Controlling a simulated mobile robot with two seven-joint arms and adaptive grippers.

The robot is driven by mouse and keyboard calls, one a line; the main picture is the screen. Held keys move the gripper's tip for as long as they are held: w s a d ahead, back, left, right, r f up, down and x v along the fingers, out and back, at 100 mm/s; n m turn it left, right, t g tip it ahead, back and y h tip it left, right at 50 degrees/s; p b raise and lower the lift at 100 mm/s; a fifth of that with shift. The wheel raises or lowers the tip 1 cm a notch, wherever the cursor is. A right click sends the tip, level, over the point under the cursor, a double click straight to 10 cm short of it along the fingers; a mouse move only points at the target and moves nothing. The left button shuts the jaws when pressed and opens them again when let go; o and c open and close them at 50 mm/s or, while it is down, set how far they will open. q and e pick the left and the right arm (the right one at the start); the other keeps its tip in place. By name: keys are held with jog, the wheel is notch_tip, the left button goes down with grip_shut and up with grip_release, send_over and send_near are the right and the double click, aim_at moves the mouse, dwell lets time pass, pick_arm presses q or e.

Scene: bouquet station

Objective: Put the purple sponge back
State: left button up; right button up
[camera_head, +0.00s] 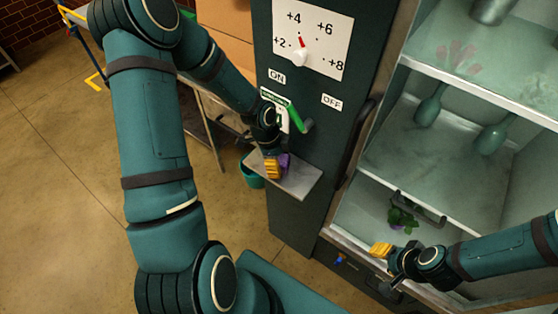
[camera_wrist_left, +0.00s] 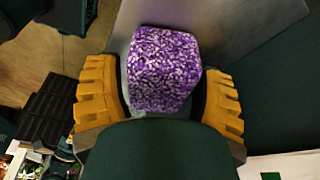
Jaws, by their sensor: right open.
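The purple sponge (camera_wrist_left: 163,68) is a speckled block between the two yellow fingers of my left gripper (camera_wrist_left: 162,95) in the left wrist view. In the head view a bit of the sponge (camera_head: 284,162) shows beside my left gripper (camera_head: 274,168), over the small grey shelf (camera_head: 300,181) on the dark cabinet front. The fingers lie close along both sides of the sponge; whether they press on it I cannot tell. My right gripper (camera_head: 384,256) is open at the front of the glass-fronted cooler's lowest level.
The dark panel holds a dial (camera_head: 300,58) and a green lever (camera_head: 304,125). A teal bin (camera_head: 251,172) stands below and left of the shelf. The cooler holds green vases (camera_head: 428,108) and a potted plant (camera_head: 402,219). Floor at left is clear.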

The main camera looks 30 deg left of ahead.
pick_arm(q)
jog(key=shift+r, duration=0.25)
jog(key=p+v, duration=0.2)
jog(key=v, duration=0.9)
jog(key=shift+a+r, duration=0.15)
jog(key=shift+r, duration=0.25)
pick_arm(e)
notch_tip(320, 180, up, 2)
jog(key=shift+r, duration=0.15)
pick_arm(q)
jog(key=shift+s, duration=0.1)
